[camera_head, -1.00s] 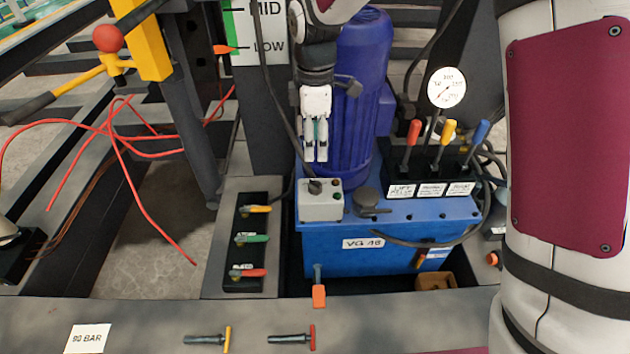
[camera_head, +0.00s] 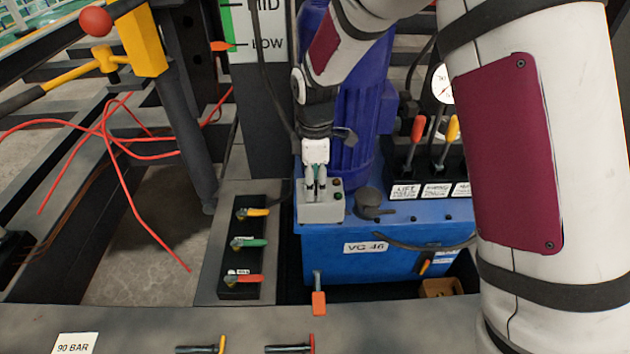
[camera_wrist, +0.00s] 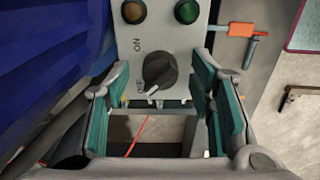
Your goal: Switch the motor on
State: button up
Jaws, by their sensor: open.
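The motor (camera_head: 362,125) is a large blue finned cylinder on the blue tank (camera_head: 330,245). A grey switch box (camera_head: 322,212) sits on the tank in front of it. In the wrist view the box face (camera_wrist: 185,45) shows a black rotary knob (camera_wrist: 157,72), "ON" and "OFF" marks, an amber lamp (camera_wrist: 133,11) and a green lamp (camera_wrist: 187,11). The knob's pointer is turned towards the "OFF" mark. My gripper (camera_head: 316,190) is open, with its fingers down at the box. In the wrist view the teal finger pads stand either side of the knob, apart from it.
Levers with red (camera_head: 418,128) and yellow (camera_head: 453,127) handles stand right of the motor, partly behind my arm. A black cap (camera_head: 368,200) sits just right of the switch box. A panel with several coloured valve handles (camera_head: 242,245) is to the left. Red hoses (camera_head: 140,190) hang farther left.

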jog(key=c, duration=1.2)
jog(key=shift+o, duration=0.2)
jog(key=shift+m, duration=0.3)
jog(key=m+p, duration=0.2)
jog(key=m, duration=0.1)
jog(key=shift+r+m, duration=0.1)
jog(key=shift+m, duration=0.2)
jog(key=m+p, duration=0.2)
jog(key=m, duration=0.2)
jog(key=shift+m+p, duration=0.3)
jog(key=shift+p, duration=0.05)
jog(key=m+p, duration=0.2)
jog(key=m, duration=0.2)
jog(key=shift+a+m+p, duration=0.1)
jog(key=shift+m+p, duration=0.8)
jog(key=shift+m, duration=1.6)
